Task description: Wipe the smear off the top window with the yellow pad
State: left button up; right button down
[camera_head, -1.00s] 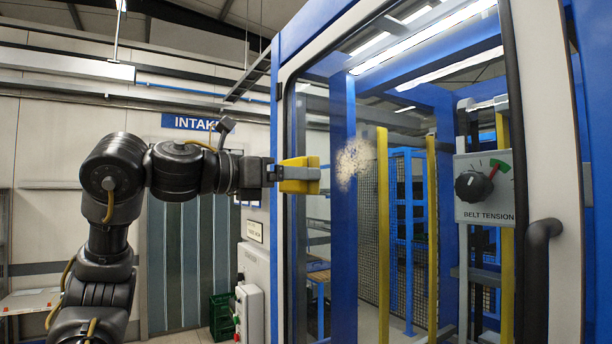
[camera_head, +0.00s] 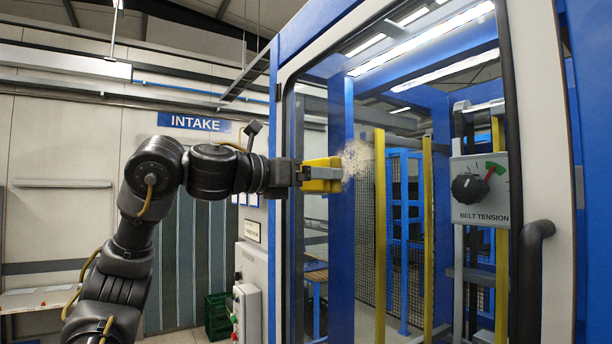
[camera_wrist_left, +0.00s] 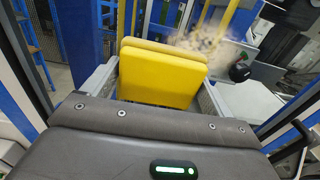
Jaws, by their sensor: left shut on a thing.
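My left gripper (camera_head: 318,174) is shut on the yellow pad (camera_head: 322,181) in front of the top window (camera_head: 405,215). The pad also shows in the left wrist view (camera_wrist_left: 160,76) between the two grey fingers. A pale brown, speckled smear (camera_head: 356,157) marks the upper left part of the window. The pad's right edge lies at the smear's left edge in the head view. The smear also shows beyond the pad's upper right in the left wrist view (camera_wrist_left: 205,40). I cannot tell whether the pad touches the glass. My right gripper is not in view.
A black door handle (camera_head: 535,275) sticks out at the right of the window. The belt tension dial (camera_head: 470,187) shows at the window's right side. A grey control box (camera_head: 247,312) and green crates (camera_head: 218,315) are at the lower left.

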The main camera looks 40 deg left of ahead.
aim_at(378, 173)
pick_arm(q)
jog(key=shift+w, duration=0.15)
jog(key=shift+x, duration=1.1)
dwell(0.6)
jog(key=shift+d, duration=0.15)
jog(key=shift+s+d, duration=0.35)
jog(key=shift+d, duration=0.5)
jog(key=shift+s+d, duration=0.3)
jog(key=shift+d, duration=0.6)
jog(key=shift+d, duration=0.1)
jog(key=shift+s+d, duration=0.2)
jog(key=shift+d, duration=0.6)
jog(key=shift+s+d, duration=0.2)
jog(key=shift+d, duration=0.65)
jog(key=shift+d, duration=0.1)
jog(key=shift+s+d, duration=0.25)
jog(key=shift+d, duration=0.6)
jog(key=shift+s+d, duration=0.25)
jog(key=shift+d, duration=0.6)
